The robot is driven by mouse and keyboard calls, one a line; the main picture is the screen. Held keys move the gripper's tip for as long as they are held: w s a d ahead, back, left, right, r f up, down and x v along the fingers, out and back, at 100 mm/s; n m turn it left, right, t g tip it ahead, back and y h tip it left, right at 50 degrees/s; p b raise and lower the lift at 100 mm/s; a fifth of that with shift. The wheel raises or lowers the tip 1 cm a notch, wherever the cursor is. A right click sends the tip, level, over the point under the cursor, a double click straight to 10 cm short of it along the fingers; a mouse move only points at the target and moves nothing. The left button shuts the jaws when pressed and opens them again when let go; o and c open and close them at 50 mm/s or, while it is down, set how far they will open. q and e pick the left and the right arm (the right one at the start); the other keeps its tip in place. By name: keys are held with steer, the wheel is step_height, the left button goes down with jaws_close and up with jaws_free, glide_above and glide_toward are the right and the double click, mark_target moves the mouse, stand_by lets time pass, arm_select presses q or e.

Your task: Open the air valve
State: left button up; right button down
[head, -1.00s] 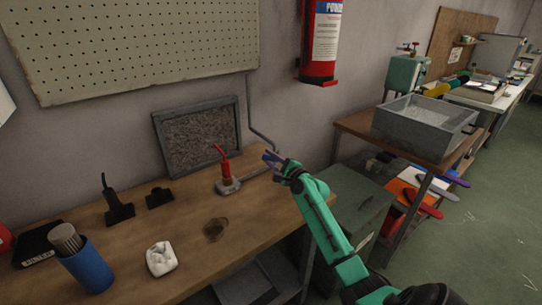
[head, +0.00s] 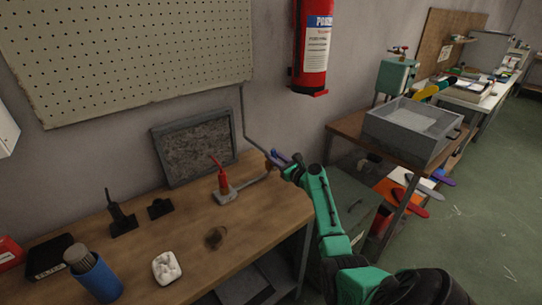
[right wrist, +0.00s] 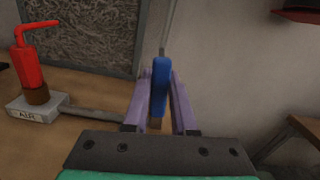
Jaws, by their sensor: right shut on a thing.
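The air valve's blue lever (right wrist: 159,88) stands upright between the purple fingers of my right gripper (right wrist: 160,100) in the right wrist view. The gripper is shut on it. In the head view my right gripper (head: 279,159) is at the back right corner of the bench, by the foot of the wall pipe, and hides most of the lever. A red air nozzle (head: 219,177) stands on a grey base marked AIR (right wrist: 37,107). A thin pipe runs from this base toward the valve. My left gripper is not in view.
The wooden bench (head: 190,225) holds a framed grey panel (head: 197,146), a white lump (head: 167,267), a blue cylinder (head: 98,280) and black stands. A fire extinguisher (head: 315,50) hangs above. A grey basin (head: 405,135) stands on a side table at right.

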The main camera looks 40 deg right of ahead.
steer(key=shift+d+m+p, duration=0.3)
steer(key=shift+d+m, duration=0.15)
steer(key=shift+m, duration=0.35)
steer(key=c, duration=0.7)
jaws_free()
steer(key=s, duration=1.4)
steer(key=shift+s+a+p, duration=0.15)
steer(key=shift+s+p, duration=0.15)
steer(key=shift+p, duration=0.05)
